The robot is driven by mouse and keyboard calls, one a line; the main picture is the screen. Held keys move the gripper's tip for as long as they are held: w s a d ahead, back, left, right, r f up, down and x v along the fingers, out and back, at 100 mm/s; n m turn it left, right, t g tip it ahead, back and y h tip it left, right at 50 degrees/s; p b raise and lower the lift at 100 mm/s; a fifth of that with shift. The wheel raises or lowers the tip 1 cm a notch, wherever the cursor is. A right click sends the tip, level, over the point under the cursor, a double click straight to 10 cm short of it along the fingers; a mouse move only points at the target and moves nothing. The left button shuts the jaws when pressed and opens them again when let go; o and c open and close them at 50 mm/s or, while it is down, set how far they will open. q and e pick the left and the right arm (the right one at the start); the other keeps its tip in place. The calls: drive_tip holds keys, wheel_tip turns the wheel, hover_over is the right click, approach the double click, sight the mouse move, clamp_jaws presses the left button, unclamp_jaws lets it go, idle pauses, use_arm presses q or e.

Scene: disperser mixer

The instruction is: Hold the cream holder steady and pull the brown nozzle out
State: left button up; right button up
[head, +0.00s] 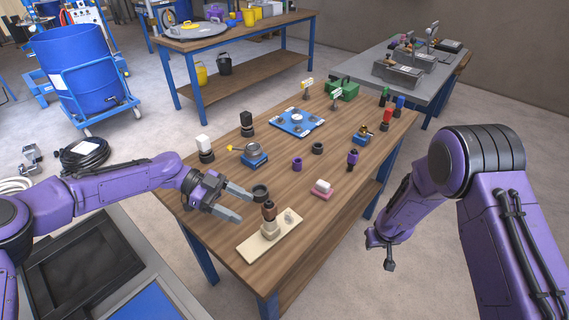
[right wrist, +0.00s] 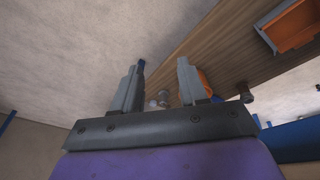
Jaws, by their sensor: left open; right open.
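The cream holder (head: 283,236) is a flat plate with a raised post near the front edge of the wooden table, in the head view. The brown nozzle (head: 269,208) stands upright in the post, with a dark band below its top. My right gripper (right wrist: 162,80) is open and empty in the right wrist view, away from the holder. In the head view my right arm hangs off the table's right side.
A dark ring (head: 260,191) lies close to my left gripper's upper finger. A pink-and-white block (head: 322,188), a purple ring (head: 297,164) and a blue-based fixture (head: 254,156) stand farther back. The wood between holder and pink block is clear.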

sight(275, 225)
drive_tip(key=w+a+r+n+y, duration=0.2)
drive_tip(key=w+r+n, duration=0.2)
drive_tip(key=w+r, duration=0.45)
drive_tip(key=w+a+r+n+y, duration=0.1)
drive_tip(key=w+a+r+n, duration=0.15)
drive_tip(key=w+r, duration=0.6)
use_arm(q)
drive_tip(key=shift+s+d+f, duration=0.1)
drive_tip(key=shift+s+d, duration=0.05)
drive_tip(key=shift+d, duration=0.05)
drive_tip(key=x, duration=1)
use_arm(e)
drive_tip(key=s+a+r+n+g, duration=0.2)
drive_tip(key=s+a+r+n, duration=0.2)
drive_tip(key=a+n, duration=0.3)
drive_tip(key=s+a+r+n+g+y, duration=0.1)
drive_tip(key=s+a+r+n+g, duration=0.1)
drive_tip(key=s+a+r+n, duration=0.3)
drive_tip(key=s+a+r+n+g+y, duration=0.1)
drive_tip(key=s+a+r+n+g, duration=0.2)
drive_tip(key=a, duration=0.9)
wheel_tip(275, 225, up, 4)
drive_tip(key=s+n, duration=0.1)
drive_tip(key=n, duration=0.4)
drive_tip(key=shift+s+f+n, duration=0.15)
drive_tip(key=shift+s+n, duration=0.15)
drive_tip(key=shift+n, duration=0.05)
